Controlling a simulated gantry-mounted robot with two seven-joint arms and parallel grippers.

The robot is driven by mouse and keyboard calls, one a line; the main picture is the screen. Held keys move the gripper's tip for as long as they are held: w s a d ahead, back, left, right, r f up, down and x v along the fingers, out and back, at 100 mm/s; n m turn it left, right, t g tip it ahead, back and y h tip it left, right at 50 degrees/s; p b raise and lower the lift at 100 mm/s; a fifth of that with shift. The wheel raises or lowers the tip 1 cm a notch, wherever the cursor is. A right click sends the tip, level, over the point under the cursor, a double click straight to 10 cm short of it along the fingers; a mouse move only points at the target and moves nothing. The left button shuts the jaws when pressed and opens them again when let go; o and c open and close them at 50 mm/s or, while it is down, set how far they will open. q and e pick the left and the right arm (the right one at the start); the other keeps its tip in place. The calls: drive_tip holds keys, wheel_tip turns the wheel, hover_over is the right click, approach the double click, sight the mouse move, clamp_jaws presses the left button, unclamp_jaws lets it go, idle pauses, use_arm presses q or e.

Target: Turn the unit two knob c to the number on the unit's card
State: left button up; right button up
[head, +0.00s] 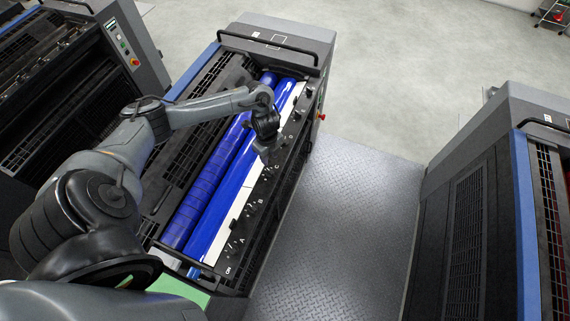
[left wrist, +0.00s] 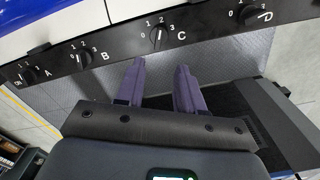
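Knob C (left wrist: 159,38) is a dark round knob with a white pointer line on a black strip, in the left wrist view. It is ringed by the numbers 0 to 3. Its pointer stands roughly upright, near the 1 and 2; the exact number is unclear. My left gripper (left wrist: 160,66) is open and empty, its two purple fingers apart just short of knob C and roughly lined up with it. In the head view my left gripper (head: 270,153) hangs over the strip by the letter C. I cannot make out a readable card. My right gripper is out of view.
Knob B (left wrist: 85,58), knob A (left wrist: 28,75) and knob D (left wrist: 250,15) share the strip. Blue rollers (head: 222,190) lie beside it. A metal walkway (head: 335,220) separates this unit from another ink unit (head: 480,190) at the right; the walkway is clear.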

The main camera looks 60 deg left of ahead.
sight(270, 171)
use_arm(q)
wheel_tip(270, 171, down, 10)
drive_tip(key=shift+s+f, duration=0.1)
drive_tip(key=shift+s, duration=0.05)
idle(0.3)
drive_tip(key=shift+d, duration=0.1)
clamp_jaws()
